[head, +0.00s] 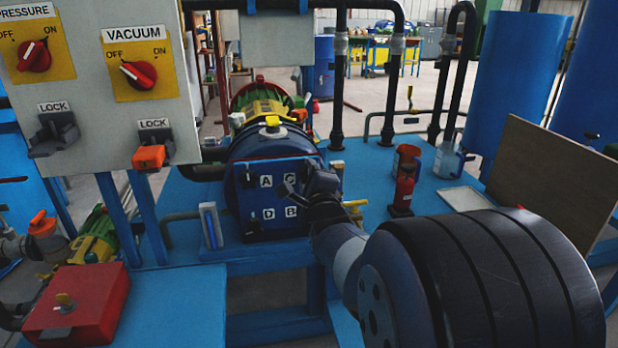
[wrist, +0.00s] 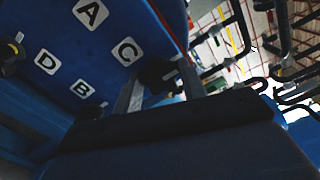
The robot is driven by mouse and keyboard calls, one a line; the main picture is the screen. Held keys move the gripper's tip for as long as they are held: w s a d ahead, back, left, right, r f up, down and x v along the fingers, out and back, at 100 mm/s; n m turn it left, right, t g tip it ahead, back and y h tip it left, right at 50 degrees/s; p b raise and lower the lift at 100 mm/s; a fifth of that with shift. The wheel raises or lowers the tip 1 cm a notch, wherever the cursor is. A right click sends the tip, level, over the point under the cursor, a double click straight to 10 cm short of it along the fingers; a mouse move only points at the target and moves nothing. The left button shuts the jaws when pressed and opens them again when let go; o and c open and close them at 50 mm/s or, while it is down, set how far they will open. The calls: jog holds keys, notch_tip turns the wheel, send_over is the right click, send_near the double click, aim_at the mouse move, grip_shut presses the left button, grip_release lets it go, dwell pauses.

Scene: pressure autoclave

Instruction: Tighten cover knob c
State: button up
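The blue autoclave cover (head: 268,201) faces me in the middle of the head view, with labels A, C, D and B. Cover knob c (wrist: 158,73) is a dark knob beside the C label (wrist: 127,51) in the wrist view. My gripper (head: 317,186) is at the cover's right side by the C label, hiding most of the knob in the head view. In the wrist view the fingers of my gripper (wrist: 160,84) are apart, one on each side of knob c. The picture is too dark to show whether they press on it.
Other dark knobs show by label D (wrist: 12,57) and label B (wrist: 92,108). A control panel (head: 95,85) with red switches stands at the left. A red bottle (head: 404,190) and a leaning board (head: 552,180) are at the right. Black pipes (head: 340,75) rise behind.

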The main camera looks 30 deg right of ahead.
jog(key=o, duration=0.4)
jog(key=shift+s, duration=0.1)
jog(key=p+v, duration=0.2)
jog(key=v, duration=0.8)
jog(key=shift+s, duration=0.3)
jog(key=shift+a, duration=0.1)
jog(key=b+x, duration=0.2)
jog(key=x, duration=0.8)
jog(key=shift+w, duration=0.4)
jog(key=shift+s, duration=0.1)
